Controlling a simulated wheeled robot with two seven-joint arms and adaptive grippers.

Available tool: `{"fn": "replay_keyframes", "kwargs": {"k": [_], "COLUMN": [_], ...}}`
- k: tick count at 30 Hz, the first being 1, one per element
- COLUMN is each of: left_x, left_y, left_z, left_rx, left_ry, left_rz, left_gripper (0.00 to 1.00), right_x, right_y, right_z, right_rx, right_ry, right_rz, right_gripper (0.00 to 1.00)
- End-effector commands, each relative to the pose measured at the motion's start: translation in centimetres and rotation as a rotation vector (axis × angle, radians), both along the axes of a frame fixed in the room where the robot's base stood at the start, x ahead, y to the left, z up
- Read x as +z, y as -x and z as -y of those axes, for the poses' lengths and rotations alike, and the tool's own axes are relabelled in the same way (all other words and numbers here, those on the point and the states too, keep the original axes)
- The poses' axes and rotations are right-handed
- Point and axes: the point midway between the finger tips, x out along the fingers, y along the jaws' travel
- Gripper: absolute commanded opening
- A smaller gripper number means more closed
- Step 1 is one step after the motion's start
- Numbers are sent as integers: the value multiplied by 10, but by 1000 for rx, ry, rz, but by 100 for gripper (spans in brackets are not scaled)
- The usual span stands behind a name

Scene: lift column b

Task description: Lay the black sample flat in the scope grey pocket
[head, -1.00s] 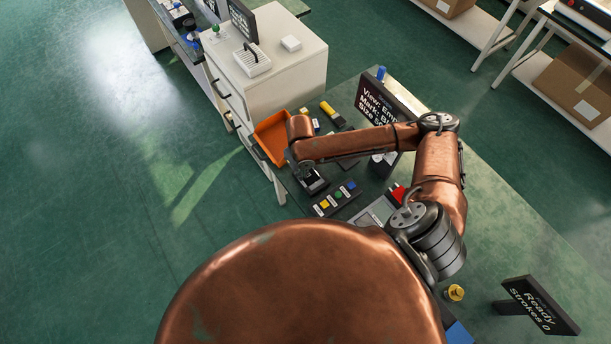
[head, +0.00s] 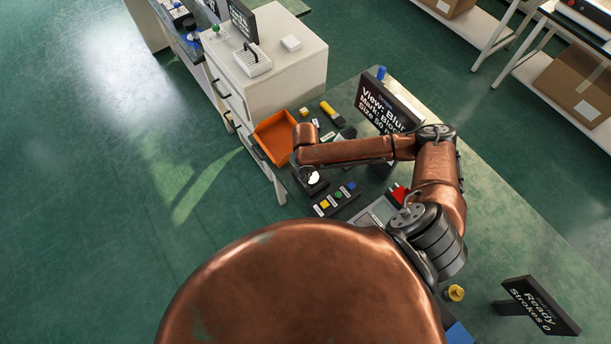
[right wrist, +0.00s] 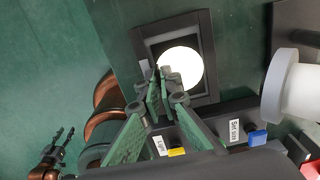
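The scope stage is a black block with a grey-rimmed square pocket (right wrist: 207,97) and a bright white disc (right wrist: 184,66) in it, in the right wrist view. In the head view the lit disc (head: 313,178) shows just below my right gripper's wrist. My right gripper (right wrist: 162,80) points down over the pocket's left part. Its green-padded fingers are close together at the tips. I cannot make out the black sample; whether it is between the fingertips or in the pocket is unclear. My left gripper (right wrist: 62,140) appears small at lower left, its fingers apart and empty.
A button box with a yellow button (right wrist: 176,152) and a blue button (right wrist: 257,137) stands beside the stage. A white cylinder (right wrist: 295,86) is at right. The orange tray (head: 274,138) and a display (head: 388,104) reading "View: Blur" stand near my right arm.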

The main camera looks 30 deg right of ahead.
Motion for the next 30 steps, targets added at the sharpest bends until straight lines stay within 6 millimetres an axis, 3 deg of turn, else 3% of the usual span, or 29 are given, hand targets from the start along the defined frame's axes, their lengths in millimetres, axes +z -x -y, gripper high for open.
{"fn": "replay_keyframes", "kwargs": {"k": [7,17,23,30], "left_x": [0,0,2,4], "left_y": [0,0,0,0], "left_z": [1,1,1,1], "left_rx": [0,0,0,0], "left_ry": [1,1,1,1], "left_rz": [0,0,0,0], "left_gripper": [40,40,40,40], "right_x": [0,4,33,85], "right_y": [0,0,-1,-1], "right_z": [0,0,0,0], "right_rx": [0,0,2,2], "right_ry": [0,0,1,2], "right_rz": [0,1,5,4], "right_gripper": [22,22,22,22]}}
